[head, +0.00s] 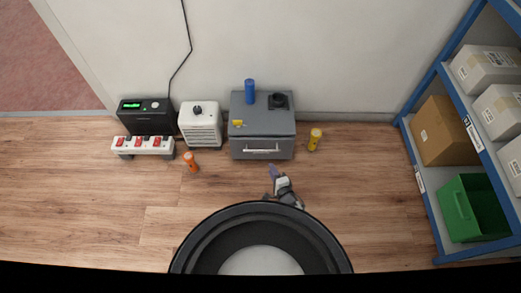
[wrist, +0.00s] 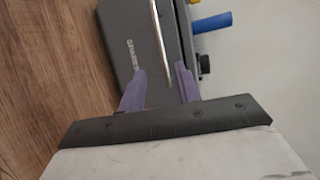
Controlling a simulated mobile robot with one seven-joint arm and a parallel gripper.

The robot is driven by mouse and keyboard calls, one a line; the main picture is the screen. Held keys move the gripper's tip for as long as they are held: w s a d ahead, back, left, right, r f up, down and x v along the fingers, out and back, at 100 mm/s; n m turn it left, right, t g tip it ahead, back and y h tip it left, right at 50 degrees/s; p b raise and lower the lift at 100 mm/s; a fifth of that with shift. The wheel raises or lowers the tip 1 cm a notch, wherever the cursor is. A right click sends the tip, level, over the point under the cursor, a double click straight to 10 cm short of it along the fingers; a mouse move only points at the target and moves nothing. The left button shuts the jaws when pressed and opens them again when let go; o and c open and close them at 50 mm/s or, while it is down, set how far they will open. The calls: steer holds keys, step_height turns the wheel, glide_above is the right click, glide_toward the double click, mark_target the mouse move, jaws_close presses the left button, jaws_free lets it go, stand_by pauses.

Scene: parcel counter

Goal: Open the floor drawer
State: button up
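The grey floor drawer (head: 250,143) stands against the wall, and its front looks closed. A pale bar handle (head: 263,151) runs across the front. In the wrist view the drawer front (wrist: 125,30) is turned sideways, and the handle (wrist: 160,35) runs down into the space between my fingertips, nearer the right one. My gripper (head: 272,168) is just in front of the drawer, below the handle in the head view. In the wrist view my gripper (wrist: 160,70) is open, with two purple fingers apart. I cannot tell whether either finger touches the handle.
On the drawer's top are a blue cylinder (head: 250,91), a dark round object (head: 278,101) and a small yellow item (head: 238,123). A yellow can (head: 315,139) stands right, an orange bottle (head: 191,161) left. A white heater (head: 200,126) and shelving (head: 434,177) flank it.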

steer(key=shift+b+x, duration=4.35)
steer(key=shift+x, duration=2.35)
steer(key=shift+r, duration=0.15)
jaws_close()
